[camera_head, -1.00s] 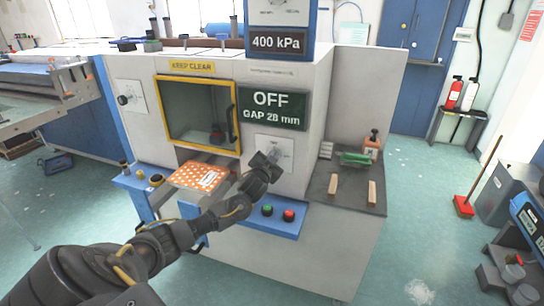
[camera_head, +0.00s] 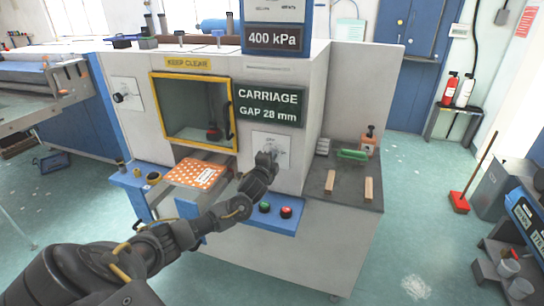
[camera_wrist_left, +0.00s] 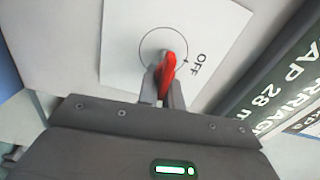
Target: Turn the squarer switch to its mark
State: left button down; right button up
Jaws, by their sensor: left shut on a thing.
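The squarer switch shows in the left wrist view as a red handle (camera_wrist_left: 167,68) on a white plate (camera_wrist_left: 215,30) with a printed circle and the word OFF. A small mark sits on the circle beside OFF. My left gripper (camera_head: 268,158) is at this plate on the machine's front, and in the wrist view its fingers (camera_wrist_left: 162,88) are closed around the red handle. The gripper hides the switch in the head view. The green display (camera_head: 270,107) above reads CARRIAGE, GAP 28 mm. My right gripper is not in view.
A yellow-framed window (camera_head: 193,110) labelled KEEP CLEAR is left of the switch. Below it, an orange dotted sheet (camera_head: 195,173) lies in front. Green and red buttons (camera_head: 286,212) sit on the blue ledge. A grey side shelf (camera_head: 345,200) holds wooden blocks and a green item.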

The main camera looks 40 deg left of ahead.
pick_arm(q)
jog(key=shift+m, duration=0.5)
jog(key=shift+f, duration=0.1)
jog(key=c, duration=1.6)
grip_release()
jog(key=shift+o, duration=0.2)
jog(key=shift+s+d+f, duration=0.15)
jog(key=shift+s+d, duration=0.05)
jog(key=shift+s, duration=0.25)
jog(key=b+v, duration=0.2)
jog(key=v, duration=0.7)
jog(key=shift+s+b, duration=0.35)
jog(key=shift+s, duration=0.05)
